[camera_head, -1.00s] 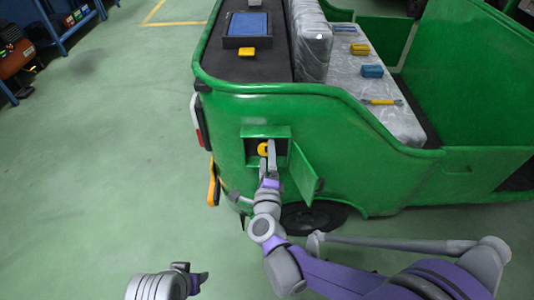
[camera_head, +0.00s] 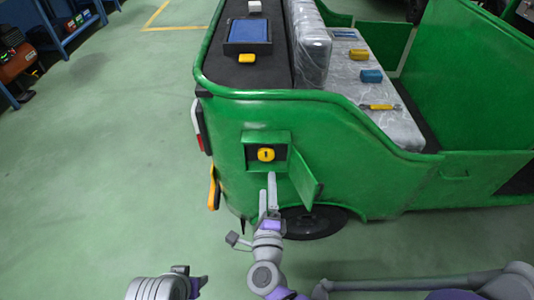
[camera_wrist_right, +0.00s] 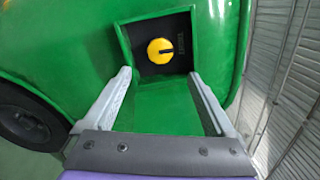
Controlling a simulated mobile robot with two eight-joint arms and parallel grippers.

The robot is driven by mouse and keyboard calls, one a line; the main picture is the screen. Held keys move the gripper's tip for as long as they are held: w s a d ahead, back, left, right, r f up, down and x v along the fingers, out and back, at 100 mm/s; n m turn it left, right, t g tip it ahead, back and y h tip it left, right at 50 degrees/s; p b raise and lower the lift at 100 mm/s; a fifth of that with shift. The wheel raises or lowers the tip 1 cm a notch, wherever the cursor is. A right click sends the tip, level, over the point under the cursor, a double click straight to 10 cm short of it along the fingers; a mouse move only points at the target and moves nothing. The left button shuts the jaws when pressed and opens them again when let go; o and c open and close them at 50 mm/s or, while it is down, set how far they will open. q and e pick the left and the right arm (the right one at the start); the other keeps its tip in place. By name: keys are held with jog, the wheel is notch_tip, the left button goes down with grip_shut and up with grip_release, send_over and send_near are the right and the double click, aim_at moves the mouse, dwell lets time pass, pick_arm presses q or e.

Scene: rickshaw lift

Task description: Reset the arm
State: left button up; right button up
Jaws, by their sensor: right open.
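My right gripper (camera_head: 268,190) is in front of the green rickshaw (camera_head: 370,165), just below an open compartment in its side. In the right wrist view its two fingers (camera_wrist_right: 160,105) are apart with nothing between them. A yellow round cap (camera_head: 266,155) sits in the dark recess of the compartment; it also shows in the right wrist view (camera_wrist_right: 160,50), beyond the fingertips and clear of them. The compartment's green flap (camera_head: 305,178) hangs open to the right. My left gripper (camera_head: 193,283) is at the bottom edge, partly cut off; its jaws are not clear.
The rickshaw's wheel (camera_head: 313,221) is right of my right gripper. A blue tray (camera_head: 248,37) and a yellow block (camera_head: 247,59) are on the black top. Several tools lie on the plastic-covered seat (camera_head: 395,125).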

jog(key=s+d+f+n+g, duration=0.4)
jog(key=s+d+n+g, duration=0.3)
jog(key=s+d+n, duration=0.3)
jog(key=s+d+f+n+g, duration=0.4)
jog(key=s+d+n+g, duration=0.35)
jog(key=s+n, duration=0.35)
pick_arm(q)
notch_tip(320, 180, up, 21)
jog(key=w+t+p, duration=0.1)
jog(key=p, duration=1.7)
jog(key=shift+w+p, duration=0.35)
jog(key=shift+w, duration=0.05)
pick_arm(e)
notch_tip(320, 180, up, 21)
jog(key=w+t, duration=0.2)
jog(key=w, duration=0.1)
